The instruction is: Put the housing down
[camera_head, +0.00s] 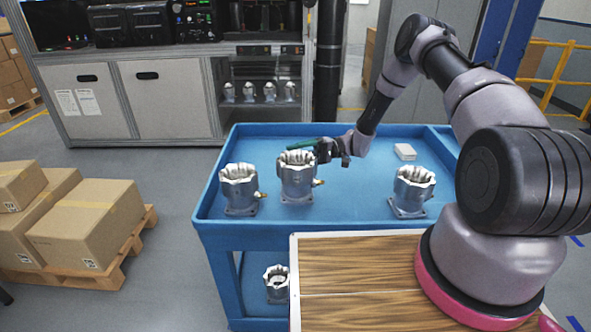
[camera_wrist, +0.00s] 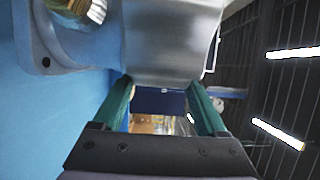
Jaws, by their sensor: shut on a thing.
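A grey metal housing (camera_head: 297,182) with a scalloped rim, a square base flange and a brass fitting is upright over the left part of the blue cart top (camera_head: 345,208). My gripper (camera_head: 304,148) reaches in from the right, and its green fingers are shut on this housing near the rim. In the wrist view, the housing (camera_wrist: 170,40) fills the top middle between the fingertips of my gripper (camera_wrist: 160,82). Its flange and brass fitting show at the upper left, beside the blue surface. I cannot tell whether the base touches the cart or hangs just above it.
One similar housing (camera_head: 240,188) stands close on the left, another (camera_head: 412,191) farther right. A white block (camera_head: 405,152) lies at the back right. Another housing (camera_head: 277,283) is on the lower shelf. Cart top between the held and right housings is clear.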

